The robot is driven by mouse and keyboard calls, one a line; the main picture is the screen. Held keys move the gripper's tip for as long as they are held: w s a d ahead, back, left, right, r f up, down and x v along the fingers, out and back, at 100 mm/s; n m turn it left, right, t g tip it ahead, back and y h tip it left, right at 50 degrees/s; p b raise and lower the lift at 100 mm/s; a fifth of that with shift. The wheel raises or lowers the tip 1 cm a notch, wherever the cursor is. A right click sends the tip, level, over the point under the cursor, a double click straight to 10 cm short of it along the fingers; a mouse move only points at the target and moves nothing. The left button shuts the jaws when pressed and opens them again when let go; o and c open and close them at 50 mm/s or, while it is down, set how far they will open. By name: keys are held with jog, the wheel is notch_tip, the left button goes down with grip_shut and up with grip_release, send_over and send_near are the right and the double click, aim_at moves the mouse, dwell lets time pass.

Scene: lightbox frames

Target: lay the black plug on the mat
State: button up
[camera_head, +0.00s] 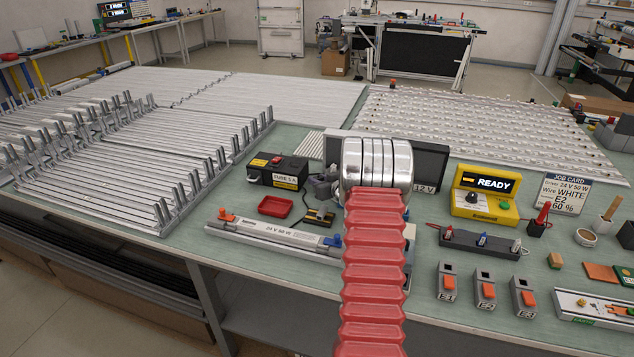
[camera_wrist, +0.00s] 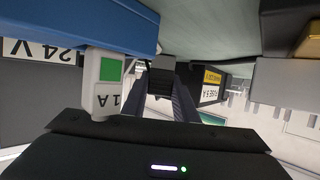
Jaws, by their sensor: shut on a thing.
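In the wrist view my gripper (camera_wrist: 163,96) has its two dark fingers closed together around a small black ribbed piece, which I take to be the black plug (camera_wrist: 161,74). The fingers hide part of it, and I cannot tell whether it touches anything. In the head view my red bellows arm and silver cuff cover the gripper and the plug. A pale green surface covers the bench (camera_head: 430,285); I cannot make out a separate mat.
In the wrist view a blue block (camera_wrist: 95,25) and a white-and-green module (camera_wrist: 108,80) are close by. The black fuse box (camera_head: 277,170), red tray (camera_head: 275,206) and long 24 V driver (camera_head: 270,240) lie left of my arm. The yellow READY unit (camera_head: 485,193) stands right.

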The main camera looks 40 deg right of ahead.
jog(key=shift+f, duration=0.1)
jog(key=o, duration=1.1)
jog(key=shift+c, duration=0.2)
jog(key=shift+s+a+r, duration=0.1)
jog(key=shift+s+r, duration=0.15)
jog(key=shift+s, duration=0.15)
jog(key=v, duration=1.1)
jog(key=shift+r, duration=0.1)
